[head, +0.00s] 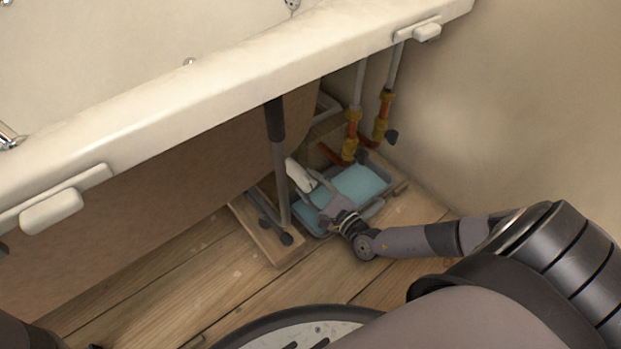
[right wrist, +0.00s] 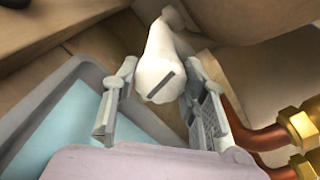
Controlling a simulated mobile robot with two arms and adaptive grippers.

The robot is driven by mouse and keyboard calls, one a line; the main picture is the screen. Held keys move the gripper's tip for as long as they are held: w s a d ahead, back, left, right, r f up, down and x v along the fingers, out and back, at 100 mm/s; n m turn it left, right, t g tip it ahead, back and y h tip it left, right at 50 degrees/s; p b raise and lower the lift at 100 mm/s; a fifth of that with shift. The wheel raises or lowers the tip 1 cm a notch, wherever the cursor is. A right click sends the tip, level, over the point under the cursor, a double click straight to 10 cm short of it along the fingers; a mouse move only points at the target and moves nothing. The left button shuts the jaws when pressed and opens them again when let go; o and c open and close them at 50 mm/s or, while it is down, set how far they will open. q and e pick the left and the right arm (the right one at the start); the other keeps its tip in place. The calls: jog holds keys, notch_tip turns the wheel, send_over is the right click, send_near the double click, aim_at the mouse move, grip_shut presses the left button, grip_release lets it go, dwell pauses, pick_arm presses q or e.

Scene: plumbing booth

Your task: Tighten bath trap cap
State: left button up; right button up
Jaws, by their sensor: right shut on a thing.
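The white bath trap (head: 297,173) is under the tub, behind a dark tub leg. In the right wrist view its rounded white cap (right wrist: 156,74) faces me, with a dark slot across its front. My right gripper (head: 313,187) reaches in low from the right, above the tray. In the right wrist view its fingers (right wrist: 160,92) stand on either side of the cap, shut on it. The contact points are partly hidden. My left gripper is not in view.
A grey tray with light blue water (head: 362,183) lies on the wooden floor below the trap. Copper pipes with brass valves (head: 350,146) stand close on the right. A tub leg (head: 279,160) and the tub rim (head: 230,92) bound the space.

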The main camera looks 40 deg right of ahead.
jog(key=c, duration=0.4)
jog(key=shift+f+m, duration=0.1)
jog(key=shift+m, duration=0.2)
jog(key=m+b, duration=0.1)
jog(key=m, duration=0.2)
jog(key=shift+m+b, duration=0.3)
jog(key=m, duration=0.2)
jog(key=shift+m+b, duration=0.3)
jog(key=shift+b, duration=0.1)
jog(key=m, duration=0.3)
jog(key=shift+m, duration=0.3)
jog(key=m, duration=0.3)
jog(key=shift+m, duration=0.3)
jog(key=m, duration=0.6)
jog(key=shift+m, duration=0.3)
